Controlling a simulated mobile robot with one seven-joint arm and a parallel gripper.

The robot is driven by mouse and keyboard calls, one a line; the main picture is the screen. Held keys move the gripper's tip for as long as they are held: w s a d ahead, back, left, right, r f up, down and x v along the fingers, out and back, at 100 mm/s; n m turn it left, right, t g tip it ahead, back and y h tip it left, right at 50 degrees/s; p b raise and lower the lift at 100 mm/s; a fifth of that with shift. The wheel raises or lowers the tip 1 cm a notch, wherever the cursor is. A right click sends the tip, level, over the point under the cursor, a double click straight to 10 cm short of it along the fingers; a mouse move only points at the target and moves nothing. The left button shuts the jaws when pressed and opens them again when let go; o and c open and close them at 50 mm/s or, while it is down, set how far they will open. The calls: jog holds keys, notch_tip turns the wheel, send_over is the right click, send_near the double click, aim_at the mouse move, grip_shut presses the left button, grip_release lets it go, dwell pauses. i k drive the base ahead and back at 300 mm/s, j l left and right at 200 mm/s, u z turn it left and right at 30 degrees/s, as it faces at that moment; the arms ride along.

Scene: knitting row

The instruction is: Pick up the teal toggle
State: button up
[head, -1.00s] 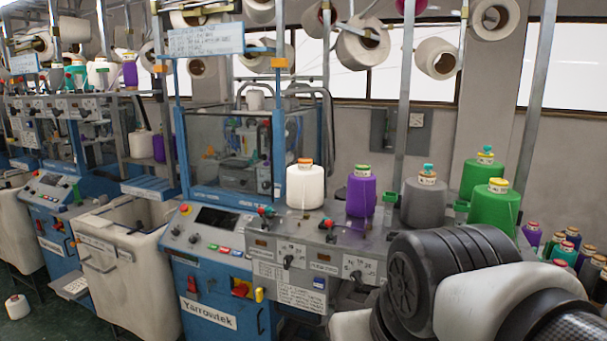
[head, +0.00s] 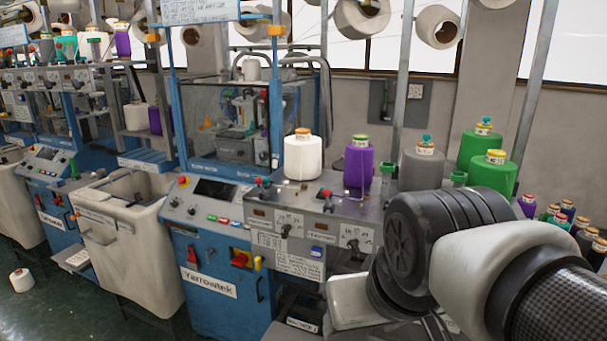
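I cannot tell for sure which thing is the teal toggle. A small teal piece (head: 426,139) stands on top of the grey yarn cone (head: 422,170), on the ledge of the blue knitting machine. Another small teal piece (head: 485,120) tops the rear green cone (head: 481,147). Both are too small to make out their shape. My arm fills the lower right, in front of the right end of the ledge. My gripper is not in view, so its state does not show.
A white cone (head: 303,158) and a purple cone (head: 359,163) stand left of the grey one; a front green cone (head: 494,176) stands right. Metal posts rise behind. Several small cones (head: 565,212) cluster at far right. A white bin (head: 125,235) stands left of the machine.

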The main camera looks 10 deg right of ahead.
aim_at(426, 138)
jog(key=z, duration=0.5)
jog(key=i+z, duration=0.15)
jog(key=z, duration=0.2)
jog(key=i+j+z, duration=0.1)
jog(key=z, duration=0.25)
jog(key=i+j+z, duration=0.1)
jog(key=z, duration=0.3)
jog(key=i, duration=0.1)
